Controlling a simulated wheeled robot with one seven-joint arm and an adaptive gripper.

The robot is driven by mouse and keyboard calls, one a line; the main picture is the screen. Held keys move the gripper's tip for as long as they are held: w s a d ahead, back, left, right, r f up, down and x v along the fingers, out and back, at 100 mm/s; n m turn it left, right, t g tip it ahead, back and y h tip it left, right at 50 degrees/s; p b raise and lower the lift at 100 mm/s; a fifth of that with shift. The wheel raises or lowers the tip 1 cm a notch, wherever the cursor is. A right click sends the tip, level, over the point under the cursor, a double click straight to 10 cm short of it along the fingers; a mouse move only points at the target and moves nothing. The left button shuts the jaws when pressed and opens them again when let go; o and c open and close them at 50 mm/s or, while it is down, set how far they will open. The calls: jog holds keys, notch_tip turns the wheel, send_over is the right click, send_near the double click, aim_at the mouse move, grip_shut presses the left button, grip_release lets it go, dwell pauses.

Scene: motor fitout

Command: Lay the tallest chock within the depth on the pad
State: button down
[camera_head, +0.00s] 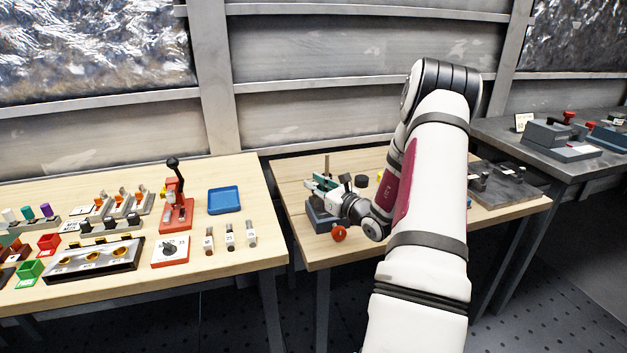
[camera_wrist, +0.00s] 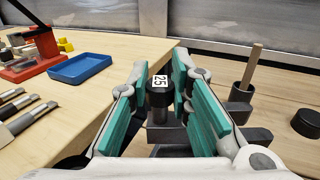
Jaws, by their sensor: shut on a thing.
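My gripper (camera_head: 324,184) is over the middle table, with its teal finger pads on either side of a dark round piece with a white label reading 25 (camera_wrist: 158,92). The piece is upright, with a wide head and a narrower grey stem. My gripper is shut on it. A dark grey block (camera_head: 320,220) lies just below the gripper at the table's left edge; I cannot tell whether the piece touches it. Which things are the chocks and which is the pad cannot be told for sure.
A wooden stick in a dark cup (camera_wrist: 242,92) and a black disc (camera_wrist: 307,123) stand right of my gripper. A red ball (camera_head: 339,233) is at the front edge. The left table holds a blue tray (camera_head: 224,200), a red lever press (camera_head: 176,208) and several labelled pieces.

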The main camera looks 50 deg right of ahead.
jog(key=shift+f, duration=0.3)
jog(key=shift+f+b, duration=0.5)
jog(key=shift+f, duration=0.1)
dwell(0.3)
jog(key=c, duration=1.4)
grip_release()
jog(key=shift+s, duration=0.1)
jog(key=s+a, duration=0.1)
jog(key=s, duration=1)
jog(key=shift+s+a, duration=0.4)
